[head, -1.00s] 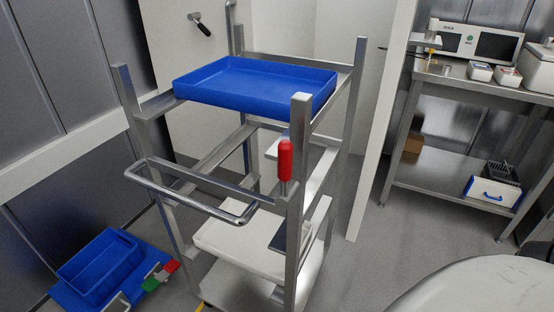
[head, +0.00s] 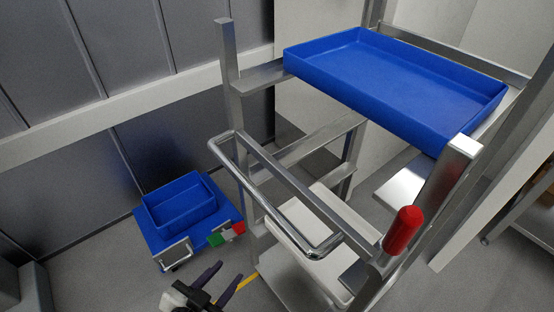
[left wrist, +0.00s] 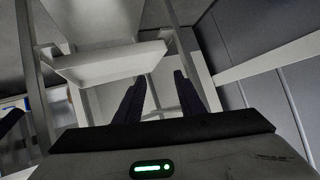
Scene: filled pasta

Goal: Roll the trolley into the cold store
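The trolley is a steel frame (head: 224,60) with a blue tray (head: 400,85) on top and white trays lower down. Its bent push handle (head: 290,228) faces me, and a red grip (head: 404,230) stands at its near right post. My left gripper (head: 234,272) is low at the bottom edge, left of the trolley and below the handle, apart from it. In the left wrist view its dark fingers (left wrist: 160,78) are spread with nothing between them; a white tray (left wrist: 110,62) and steel posts show beyond. My right gripper is not in view. Pale wall panels (head: 300,30) stand behind the trolley.
A blue bin (head: 178,205) on a low blue base with green and red parts stands on the floor left of the trolley. Grey wall panels (head: 120,60) run along the left. A steel bench (head: 530,215) is partly seen at right.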

